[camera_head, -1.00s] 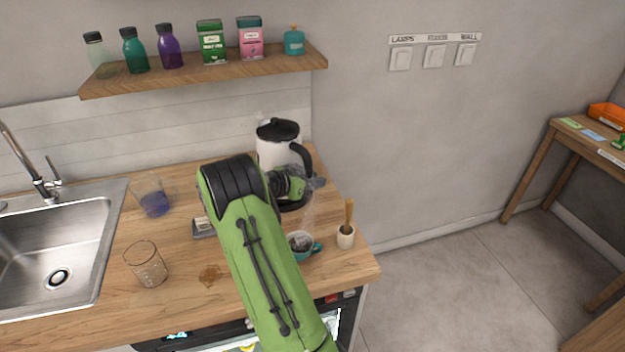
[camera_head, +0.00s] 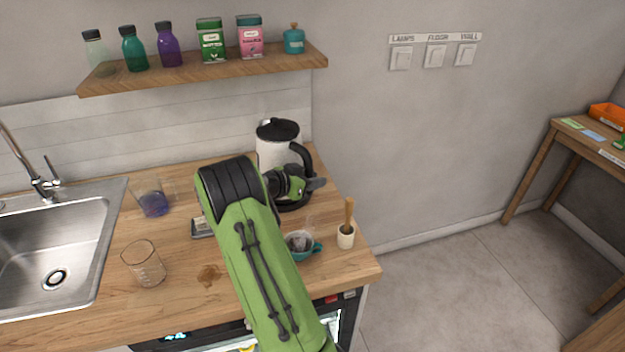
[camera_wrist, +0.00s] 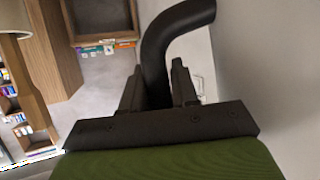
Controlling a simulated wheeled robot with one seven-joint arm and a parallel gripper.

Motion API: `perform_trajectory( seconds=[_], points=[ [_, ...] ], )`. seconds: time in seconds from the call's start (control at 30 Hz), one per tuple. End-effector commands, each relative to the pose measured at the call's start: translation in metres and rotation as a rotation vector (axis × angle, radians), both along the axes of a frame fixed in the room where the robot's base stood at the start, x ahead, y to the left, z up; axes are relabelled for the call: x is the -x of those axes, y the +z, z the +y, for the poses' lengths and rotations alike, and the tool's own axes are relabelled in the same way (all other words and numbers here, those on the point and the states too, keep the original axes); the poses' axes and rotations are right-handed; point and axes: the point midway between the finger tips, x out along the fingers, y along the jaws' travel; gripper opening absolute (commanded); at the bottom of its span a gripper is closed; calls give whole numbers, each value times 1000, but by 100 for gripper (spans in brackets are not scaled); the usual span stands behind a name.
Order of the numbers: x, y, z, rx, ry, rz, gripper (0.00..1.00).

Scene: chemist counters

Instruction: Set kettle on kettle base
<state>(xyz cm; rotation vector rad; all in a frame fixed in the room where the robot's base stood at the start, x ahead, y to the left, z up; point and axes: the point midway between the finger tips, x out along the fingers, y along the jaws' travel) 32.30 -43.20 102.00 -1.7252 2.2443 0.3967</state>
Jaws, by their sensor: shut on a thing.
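The white kettle (camera_head: 272,152) with a black lid and black handle stands upright at the back right of the wooden counter. My gripper (camera_head: 318,184) is at its right side, shut on the kettle's handle. In the wrist view the black curved handle (camera_wrist: 166,50) runs down between the two fingers of my gripper (camera_wrist: 160,88). A black round part, seemingly the kettle base (camera_head: 293,205), shows low beside my arm under the kettle. My arm hides much of the kettle's lower part, so I cannot tell whether kettle and base touch.
A teal mug (camera_head: 304,246) and a white mortar with a wooden pestle (camera_head: 346,236) stand close in front. Glass beakers (camera_head: 146,262) stand left of my arm, near the sink (camera_head: 62,250). A shelf (camera_head: 205,70) with bottles and tins hangs above.

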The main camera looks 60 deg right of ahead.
Motion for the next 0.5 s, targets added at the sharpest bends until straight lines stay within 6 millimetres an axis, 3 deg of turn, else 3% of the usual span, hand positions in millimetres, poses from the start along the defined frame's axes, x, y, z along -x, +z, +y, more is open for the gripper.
perform_trajectory(
  seconds=[0.5],
  points=[
    [0, -5, -1, 9, -3, -8, 0]
  ],
)
